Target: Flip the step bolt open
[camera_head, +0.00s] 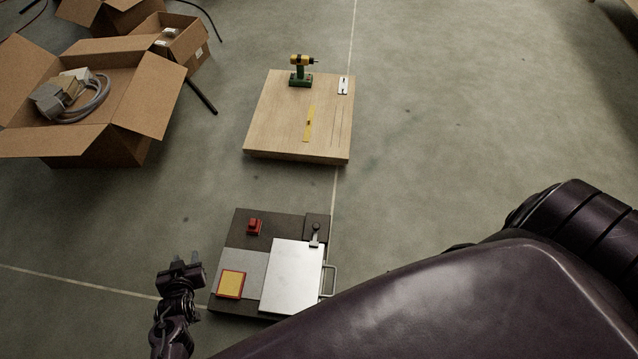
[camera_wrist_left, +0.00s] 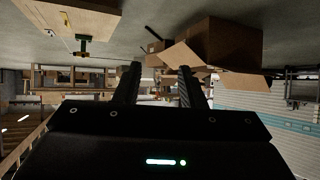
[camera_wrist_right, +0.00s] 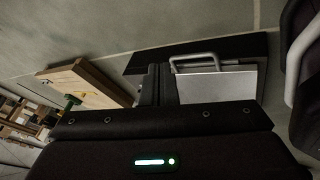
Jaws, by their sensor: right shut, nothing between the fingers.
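The step bolt (camera_head: 316,230) is a small dark round-headed latch with a grey tongue at the top right of a dark board (camera_head: 285,221). Its tongue reaches down to the upper edge of a white panel (camera_head: 291,272). The panel has a grey handle (camera_head: 330,281) on its right side. My left gripper (camera_head: 182,258) is open and empty, left of the board. My right gripper (camera_wrist_right: 158,70) is shut and empty; in the right wrist view it is beside the panel (camera_wrist_right: 217,86) and handle (camera_wrist_right: 195,58). My right arm hides it in the head view.
The board also carries a red block (camera_head: 254,227) and a yellow, red-edged pad (camera_head: 231,284). Beyond it stands a wooden platform (camera_head: 270,125) with a drill (camera_head: 301,72). Open cardboard boxes (camera_head: 125,118) are at upper left. The floor to the right is clear.

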